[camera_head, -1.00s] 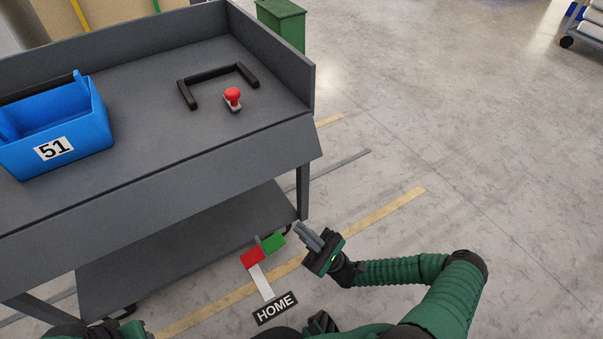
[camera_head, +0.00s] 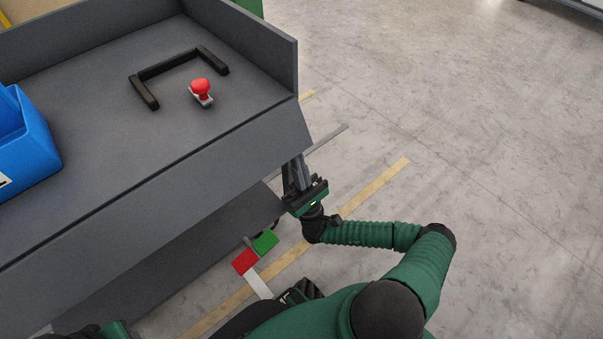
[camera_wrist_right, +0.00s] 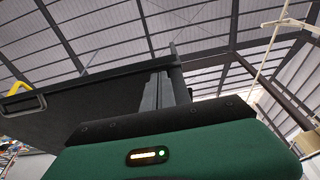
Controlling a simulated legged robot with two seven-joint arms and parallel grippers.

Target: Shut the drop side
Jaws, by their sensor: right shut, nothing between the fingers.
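The drop side (camera_head: 170,180) is a long grey panel along the near edge of the grey cart (camera_head: 110,100). It hangs folded outward and slopes down from the cart's deck. My right gripper (camera_head: 296,168) is shut and empty, just below the right end of the drop side. Whether its fingertips touch the panel cannot be told. In the right wrist view the shut fingers (camera_wrist_right: 160,90) point up beside a dark panel (camera_wrist_right: 80,110). My left gripper does not show; only a bit of green and black arm is at the bottom left.
On the deck stand a blue bin (camera_head: 25,145), a black U-shaped handle (camera_head: 175,70) and a red-knobbed piece (camera_head: 201,90). A red plate (camera_head: 245,262) and a green plate (camera_head: 265,242) are low by the cart. Floor to the right is clear.

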